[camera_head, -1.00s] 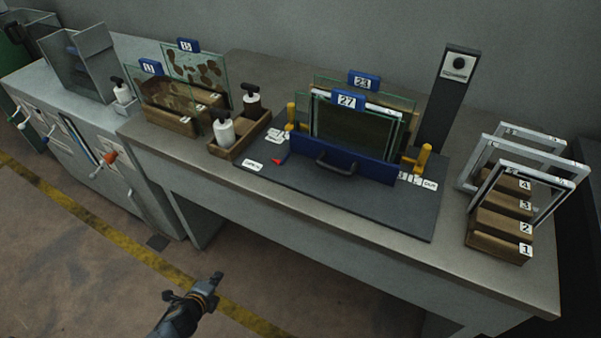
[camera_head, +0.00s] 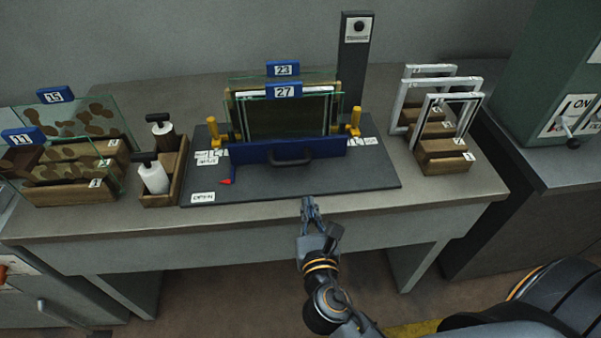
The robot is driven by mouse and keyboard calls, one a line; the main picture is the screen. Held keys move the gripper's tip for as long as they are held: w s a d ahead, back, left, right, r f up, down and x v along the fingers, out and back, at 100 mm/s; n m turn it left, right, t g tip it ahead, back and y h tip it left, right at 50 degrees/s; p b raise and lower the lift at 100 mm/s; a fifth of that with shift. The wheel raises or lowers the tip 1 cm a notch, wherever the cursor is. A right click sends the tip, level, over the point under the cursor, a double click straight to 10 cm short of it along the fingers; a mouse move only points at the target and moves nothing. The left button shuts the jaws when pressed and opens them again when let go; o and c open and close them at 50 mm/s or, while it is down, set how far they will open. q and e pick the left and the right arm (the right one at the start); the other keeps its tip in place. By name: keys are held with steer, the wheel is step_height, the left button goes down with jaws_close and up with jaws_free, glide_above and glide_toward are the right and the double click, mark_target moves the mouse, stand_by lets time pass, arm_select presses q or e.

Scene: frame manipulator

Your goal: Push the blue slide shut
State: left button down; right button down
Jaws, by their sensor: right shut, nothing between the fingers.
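The blue slide (camera_head: 250,158) is a long blue bar with a dark handle (camera_head: 290,160) on its front, lying across a dark base plate (camera_head: 350,180). A red pointer (camera_head: 226,181) sticks out at its left end, just above the OPEN label (camera_head: 203,197). Behind the slide stand glass plates tagged 27 (camera_head: 284,91) and 23 (camera_head: 283,69). My right gripper (camera_head: 309,203) is shut and empty, in front of the handle, a little below it in the picture and apart from it. My left gripper is out of view.
Yellow posts (camera_head: 354,124) flank the plates. A wooden tray (camera_head: 162,198) with two bottles and a rack of glass plates (camera_head: 70,140) stand left. Metal frames (camera_head: 440,110) sit right, a dark pillar (camera_head: 354,75) behind. The bench's front strip (camera_head: 300,215) is mostly clear.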

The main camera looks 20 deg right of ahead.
mark_target(301, 164)
steer(key=x, duration=0.3)
steer(key=p+x, duration=0.1)
steer(key=x, duration=0.2)
steer(key=r+x, duration=0.1)
steer(key=x, duration=0.2)
steer(key=shift+w+p, duration=0.3)
steer(key=x, duration=0.2)
steer(key=p+x, duration=0.1)
steer(key=shift+w+r, duration=0.35)
steer(key=shift+w, duration=0.1)
steer(key=shift+w+d+f, duration=0.15)
steer(key=shift+w+f, duration=0.05)
steer(key=shift+w, duration=0.1)
steer(key=shift+s+r, duration=0.1)
steer(key=shift+s, duration=0.05)
